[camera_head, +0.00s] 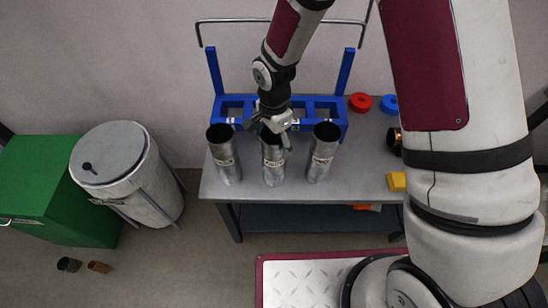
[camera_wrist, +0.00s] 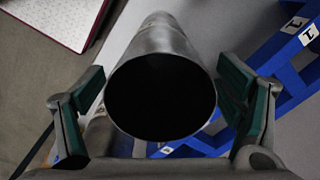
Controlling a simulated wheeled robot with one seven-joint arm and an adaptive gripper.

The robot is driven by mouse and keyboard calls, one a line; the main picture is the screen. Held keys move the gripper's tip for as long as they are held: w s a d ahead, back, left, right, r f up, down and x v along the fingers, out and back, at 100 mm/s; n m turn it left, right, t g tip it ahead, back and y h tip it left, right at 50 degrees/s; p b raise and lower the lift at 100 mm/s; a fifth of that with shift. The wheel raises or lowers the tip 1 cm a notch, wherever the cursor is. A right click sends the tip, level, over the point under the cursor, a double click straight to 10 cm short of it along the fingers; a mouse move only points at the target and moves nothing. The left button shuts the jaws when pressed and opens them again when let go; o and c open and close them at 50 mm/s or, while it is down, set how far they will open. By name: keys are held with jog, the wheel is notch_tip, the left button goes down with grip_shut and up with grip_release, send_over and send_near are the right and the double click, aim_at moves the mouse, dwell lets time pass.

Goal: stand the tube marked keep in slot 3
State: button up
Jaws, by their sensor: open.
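Three grey metal tubes stand upright on the table: a left tube (camera_head: 225,160), a middle tube (camera_head: 273,163) and a right tube (camera_head: 321,160). My gripper (camera_head: 271,128) is open at the top of the middle tube. In the wrist view, a tube's dark open mouth (camera_wrist: 161,97) lies between the parted green-padded fingers, with visible gaps. The rack (camera_wrist: 287,90) shows at right with number tags.
The grey table (camera_head: 365,170) also carries a red ring (camera_head: 360,102), a blue ring (camera_head: 389,104) and a yellow block (camera_head: 397,181). A metal drum (camera_head: 130,165) and a green cabinet (camera_head: 50,190) stand left of the table. Two small cylinders lie on the floor.

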jog(key=c, duration=2)
jog(key=shift+r, duration=0.15)
jog(key=shift+c, duration=0.2)
